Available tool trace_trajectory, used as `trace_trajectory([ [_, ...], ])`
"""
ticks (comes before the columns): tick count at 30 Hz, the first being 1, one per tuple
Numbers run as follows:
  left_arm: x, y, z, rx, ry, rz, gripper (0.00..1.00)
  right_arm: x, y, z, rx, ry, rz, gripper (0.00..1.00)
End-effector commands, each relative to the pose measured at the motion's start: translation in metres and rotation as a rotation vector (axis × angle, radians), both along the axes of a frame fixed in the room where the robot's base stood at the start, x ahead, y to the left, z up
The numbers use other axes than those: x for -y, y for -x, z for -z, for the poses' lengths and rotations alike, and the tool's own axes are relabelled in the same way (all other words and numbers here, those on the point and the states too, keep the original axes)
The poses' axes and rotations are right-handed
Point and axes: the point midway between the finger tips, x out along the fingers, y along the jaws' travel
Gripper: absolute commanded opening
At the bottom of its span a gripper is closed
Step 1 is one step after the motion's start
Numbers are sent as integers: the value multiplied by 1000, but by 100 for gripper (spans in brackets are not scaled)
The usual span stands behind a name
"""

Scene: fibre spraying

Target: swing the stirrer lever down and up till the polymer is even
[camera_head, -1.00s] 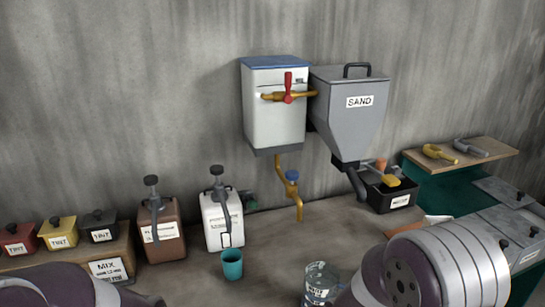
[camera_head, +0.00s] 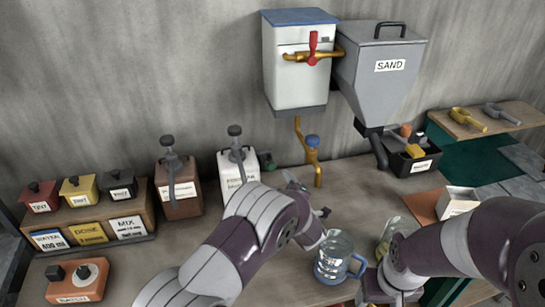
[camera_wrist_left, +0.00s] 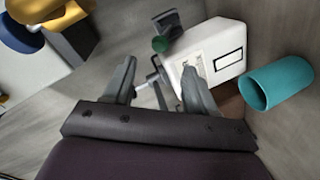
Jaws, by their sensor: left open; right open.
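The white polymer canister (camera_head: 236,168) stands at the back of the bench with a dark pump on top. A dark lever with a green knob (camera_head: 268,161) sticks out at its right side; I take it as the stirrer lever. In the left wrist view the canister (camera_wrist_left: 213,58) lies beyond my fingers, and the green-knobbed lever (camera_wrist_left: 161,44) shows above and between them, apart from both. My left gripper (camera_head: 306,192) is open and empty, to the right of the canister; its fingers (camera_wrist_left: 158,82) show spread. My right gripper (camera_head: 372,288) is open near the glass jug, partly hidden.
A teal cup (camera_wrist_left: 284,82) lies close to the canister in the left wrist view; my arm hides it in the head view. A glass jug (camera_head: 335,258) and a yellowish clear vessel (camera_head: 392,232) stand in front. A brass tap (camera_head: 312,155) hangs behind my left gripper.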

Motion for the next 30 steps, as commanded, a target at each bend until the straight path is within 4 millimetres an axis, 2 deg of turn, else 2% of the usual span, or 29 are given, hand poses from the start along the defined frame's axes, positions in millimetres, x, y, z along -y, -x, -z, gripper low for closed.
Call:
trace_trajectory([
  [9,-26,-69,13,-1,-1,-1,57,0,0,-27,0,0,0,63],
  [15,-35,-99,22,-1,-1,-1,57,0,0,-31,0,0,0,63],
  [21,-39,-111,26,-1,-2,1,57,0,0,-33,0,0,0,63],
  [29,-40,-112,26,-1,-2,1,57,0,0,-33,0,0,0,63],
  [30,-39,-112,26,-1,-2,1,53,0,0,-33,0,0,0,63],
])
